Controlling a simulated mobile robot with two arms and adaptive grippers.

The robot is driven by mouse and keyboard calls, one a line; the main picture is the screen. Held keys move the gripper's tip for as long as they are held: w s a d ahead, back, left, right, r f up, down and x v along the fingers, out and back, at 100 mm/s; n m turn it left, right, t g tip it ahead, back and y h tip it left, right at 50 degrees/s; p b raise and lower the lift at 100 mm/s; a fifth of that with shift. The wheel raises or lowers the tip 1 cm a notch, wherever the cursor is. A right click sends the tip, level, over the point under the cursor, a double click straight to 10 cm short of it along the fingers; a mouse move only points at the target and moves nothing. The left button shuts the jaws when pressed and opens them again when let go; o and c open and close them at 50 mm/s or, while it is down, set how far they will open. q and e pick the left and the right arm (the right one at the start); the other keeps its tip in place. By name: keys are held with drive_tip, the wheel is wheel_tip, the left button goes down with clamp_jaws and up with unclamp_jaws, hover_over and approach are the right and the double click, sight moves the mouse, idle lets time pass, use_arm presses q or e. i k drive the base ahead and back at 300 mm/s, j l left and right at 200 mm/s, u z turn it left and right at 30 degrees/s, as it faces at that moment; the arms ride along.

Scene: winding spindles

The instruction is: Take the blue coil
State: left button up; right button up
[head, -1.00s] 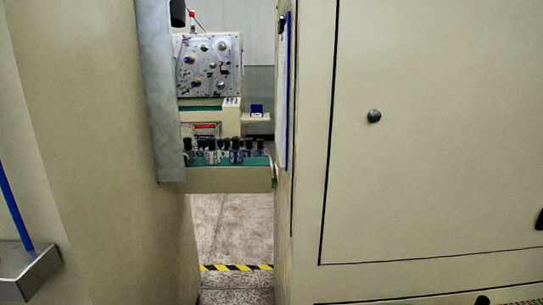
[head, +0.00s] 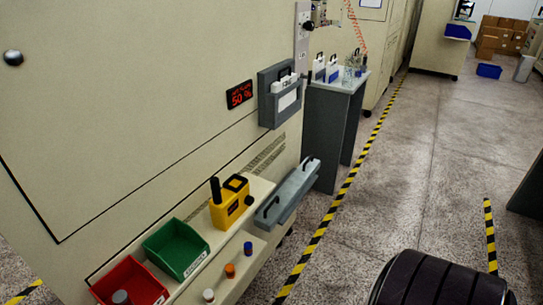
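A small blue coil (head: 247,248) stands on the low ledge at the front of the cream machine, in the lower middle of the head view. The blue coil is the farthest of the three and stands apart from the others. Neither of my grippers is in view.
A green bin (head: 175,250), a red bin (head: 130,284) and a yellow device (head: 231,203) sit on the shelf above the ledge. A grey tray (head: 288,194) juts out beyond it. Speckled floor (head: 400,185) is open to the right, past the striped tape (head: 340,196).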

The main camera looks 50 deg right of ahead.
sight(248, 246)
drive_tip(key=z, duration=1.25)
